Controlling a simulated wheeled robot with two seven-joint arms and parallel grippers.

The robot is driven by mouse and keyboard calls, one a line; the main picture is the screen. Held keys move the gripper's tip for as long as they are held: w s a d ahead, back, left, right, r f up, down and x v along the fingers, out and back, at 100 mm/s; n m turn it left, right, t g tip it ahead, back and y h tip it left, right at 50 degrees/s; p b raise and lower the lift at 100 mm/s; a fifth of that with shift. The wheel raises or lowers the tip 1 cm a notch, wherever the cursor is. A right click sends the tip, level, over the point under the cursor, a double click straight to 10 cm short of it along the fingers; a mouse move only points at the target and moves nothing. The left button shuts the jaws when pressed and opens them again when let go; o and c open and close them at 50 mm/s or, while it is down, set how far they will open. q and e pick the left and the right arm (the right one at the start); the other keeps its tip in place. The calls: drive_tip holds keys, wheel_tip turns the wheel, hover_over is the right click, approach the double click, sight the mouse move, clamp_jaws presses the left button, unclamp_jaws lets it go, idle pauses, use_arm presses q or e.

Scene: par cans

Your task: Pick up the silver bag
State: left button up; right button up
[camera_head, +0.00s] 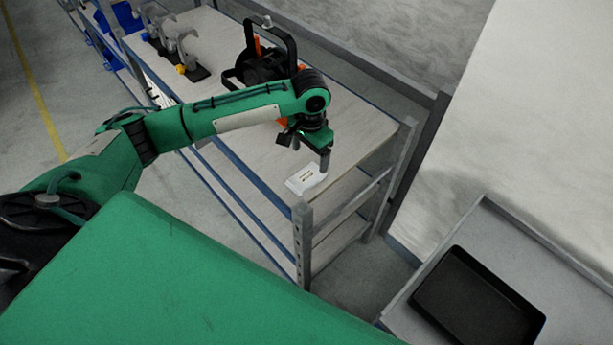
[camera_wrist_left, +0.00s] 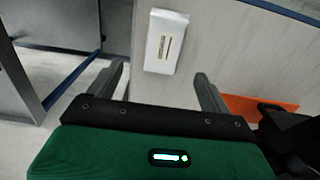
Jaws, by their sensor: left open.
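The silver bag (camera_head: 306,178) lies flat on the shelf top (camera_head: 359,132), near its front right corner. It is pale, with a small printed label. In the left wrist view the bag (camera_wrist_left: 166,41) lies ahead of and between the two fingers, apart from them. My left gripper (camera_head: 311,158) is above the bag, pointing down, and one finger overlaps the bag's edge in the head view. In the left wrist view my left gripper (camera_wrist_left: 162,84) is open with nothing between its fingers. My right gripper is not in view.
A black par can (camera_head: 262,66) with orange parts stands behind my arm on the shelf. Several grey stands (camera_head: 180,52) are farther back. A metal corner post (camera_head: 302,245) rises at the shelf's near corner. A black tray (camera_head: 478,300) lies on a grey surface at lower right.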

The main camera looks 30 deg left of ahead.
sight(308, 175)
use_arm(q)
wheel_tip(308, 175, down, 4)
drive_tip(key=shift+r, duration=0.2)
drive_tip(key=shift+a+f+p, duration=0.1)
drive_tip(key=shift+f+p, duration=0.4)
drive_tip(key=f, duration=0.2)
drive_tip(key=f+p, duration=0.1)
drive_tip(key=shift+w+a+f, duration=0.15)
drive_tip(key=shift+a+f, duration=0.05)
drive_tip(key=shift+f, duration=0.55)
drive_tip(key=shift+c, duration=0.4)
drive_tip(key=c, duration=1)
